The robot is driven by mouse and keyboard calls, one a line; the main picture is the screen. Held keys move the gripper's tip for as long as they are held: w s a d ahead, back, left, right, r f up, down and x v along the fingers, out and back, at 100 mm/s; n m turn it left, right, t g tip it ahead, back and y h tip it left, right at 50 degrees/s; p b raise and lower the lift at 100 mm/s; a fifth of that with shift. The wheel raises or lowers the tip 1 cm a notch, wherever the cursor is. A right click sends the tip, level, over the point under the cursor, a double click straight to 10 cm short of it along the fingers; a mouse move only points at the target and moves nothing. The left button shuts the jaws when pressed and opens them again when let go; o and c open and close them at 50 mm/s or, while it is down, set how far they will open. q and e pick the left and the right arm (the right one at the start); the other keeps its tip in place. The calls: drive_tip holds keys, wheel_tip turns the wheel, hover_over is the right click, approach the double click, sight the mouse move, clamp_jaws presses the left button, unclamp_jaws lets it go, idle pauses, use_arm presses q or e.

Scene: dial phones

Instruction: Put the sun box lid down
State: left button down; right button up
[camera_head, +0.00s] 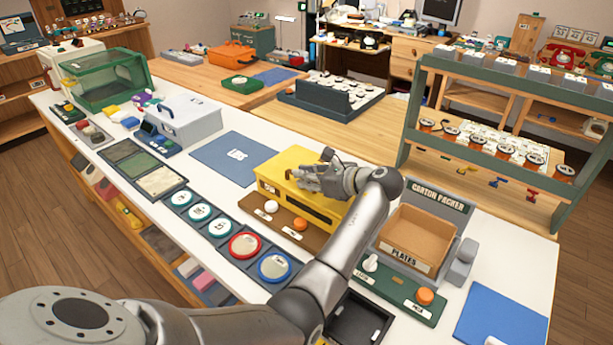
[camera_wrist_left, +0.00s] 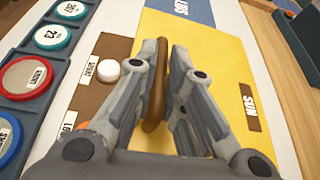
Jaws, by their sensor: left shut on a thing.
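The yellow sun box (camera_head: 275,192) stands on the white counter behind a brown panel with a white and an orange knob. Its yellow lid (camera_wrist_left: 215,75) fills much of the left wrist view and bears a brown SUN label (camera_wrist_left: 249,107). My left gripper (camera_head: 325,180) is over the box top in the head view. In the wrist view its fingers (camera_wrist_left: 160,95) are shut around the brown handle (camera_wrist_left: 158,85) of the lid. I cannot tell whether the lid rests on the box or is slightly raised. My right gripper is not in view.
A blue mat marked LIDS (camera_head: 232,157) lies bare to the left of the box. Round dials (camera_head: 245,246) line the front. A carton packer (camera_head: 415,240) stands to the right. A green-grey rack (camera_head: 480,130) rises behind it.

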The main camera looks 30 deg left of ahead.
use_arm(q)
drive_tip(key=shift+r, duration=0.1)
drive_tip(key=c, duration=1.5)
unclamp_jaws()
drive_tip(key=v, duration=1.2)
drive_tip(key=shift+s+d+b, duration=0.1)
drive_tip(key=shift+b, duration=0.3)
